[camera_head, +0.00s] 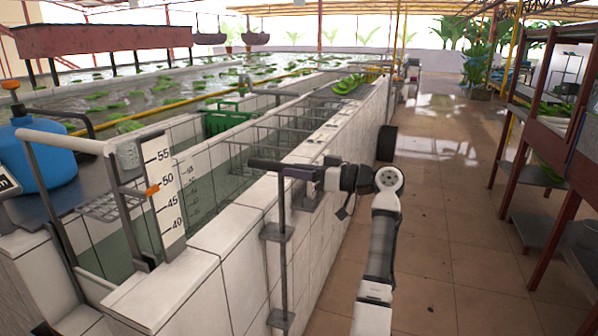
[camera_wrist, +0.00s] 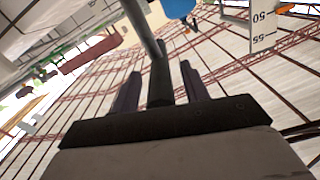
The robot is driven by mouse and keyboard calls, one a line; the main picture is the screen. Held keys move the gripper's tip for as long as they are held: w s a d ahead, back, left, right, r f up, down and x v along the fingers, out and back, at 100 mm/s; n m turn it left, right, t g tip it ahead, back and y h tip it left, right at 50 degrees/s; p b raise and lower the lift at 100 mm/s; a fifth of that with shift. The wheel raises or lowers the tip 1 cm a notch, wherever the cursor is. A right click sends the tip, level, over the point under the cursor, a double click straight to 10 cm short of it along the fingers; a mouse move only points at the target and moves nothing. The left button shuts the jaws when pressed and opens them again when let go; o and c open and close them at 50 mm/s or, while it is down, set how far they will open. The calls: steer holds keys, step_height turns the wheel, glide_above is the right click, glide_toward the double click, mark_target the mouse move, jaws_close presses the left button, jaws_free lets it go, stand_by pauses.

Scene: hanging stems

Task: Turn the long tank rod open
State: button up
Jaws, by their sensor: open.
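The long tank rod (camera_head: 283,255) is a thin dark upright rod along the outer face of the white tiled tank wall, held by brackets. At its top a dark handle bar (camera_head: 262,164) sticks out to the left. My gripper (camera_head: 300,172) is at the top of the rod, reaching in from the right. In the wrist view my gripper (camera_wrist: 158,90) is open, with one dark finger on each side of a dark bar (camera_wrist: 160,78) of the rod. Whether either finger touches it I cannot tell.
The tiled tank wall (camera_head: 225,275) runs beside the rod. A white depth scale (camera_head: 162,190), a blue container (camera_head: 40,155) and a green crate (camera_head: 225,118) are at the left. The tiled floor (camera_head: 450,230) to the right is clear up to a dark shelf rack (camera_head: 545,130).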

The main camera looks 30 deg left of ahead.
steer(key=w+d+b, duration=0.1)
steer(key=d+b, duration=0.1)
steer(key=d, duration=1.1)
steer(key=shift+w+d, duration=0.3)
